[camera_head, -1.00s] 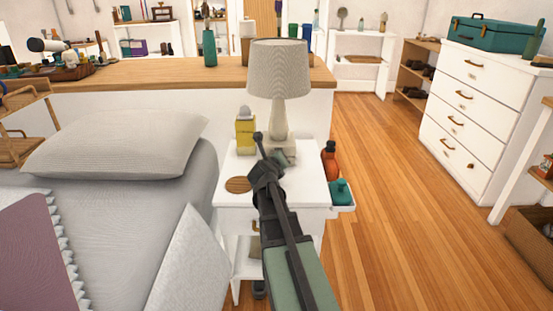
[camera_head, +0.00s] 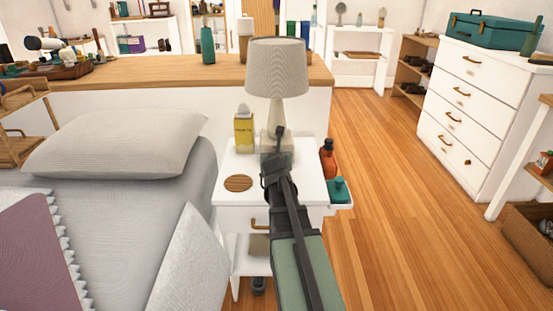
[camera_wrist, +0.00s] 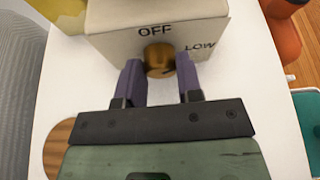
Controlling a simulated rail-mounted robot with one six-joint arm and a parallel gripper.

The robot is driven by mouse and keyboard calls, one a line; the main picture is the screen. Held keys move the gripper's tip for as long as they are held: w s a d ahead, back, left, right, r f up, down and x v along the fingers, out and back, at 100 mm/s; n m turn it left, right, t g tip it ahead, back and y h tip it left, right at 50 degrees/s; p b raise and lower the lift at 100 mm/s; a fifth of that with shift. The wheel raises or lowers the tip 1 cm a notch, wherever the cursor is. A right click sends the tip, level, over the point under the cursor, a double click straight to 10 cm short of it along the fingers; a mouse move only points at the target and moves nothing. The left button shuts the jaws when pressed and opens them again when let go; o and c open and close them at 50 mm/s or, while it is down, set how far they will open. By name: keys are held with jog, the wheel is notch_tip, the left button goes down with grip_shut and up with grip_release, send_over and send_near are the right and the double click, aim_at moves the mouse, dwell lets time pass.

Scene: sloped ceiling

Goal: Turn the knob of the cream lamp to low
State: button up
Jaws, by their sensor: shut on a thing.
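The cream lamp (camera_head: 277,85) stands upright on the white bedside table (camera_head: 228,164), with a pale ribbed shade. In the wrist view its base (camera_wrist: 115,22) bears the words OFF at the top and LOW to the right. A round brass knob (camera_wrist: 159,59) is on the front of the base, below OFF. My gripper (camera_wrist: 160,68) has its two purple fingers on either side of the knob, shut on it. In the head view my arm hides most of the lamp base and the knob. Any pointer mark on the knob is too small to make out.
The bed (camera_head: 100,220) is on the left.

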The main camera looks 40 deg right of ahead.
dwell(0.3)
jog(key=o, duration=0.9)
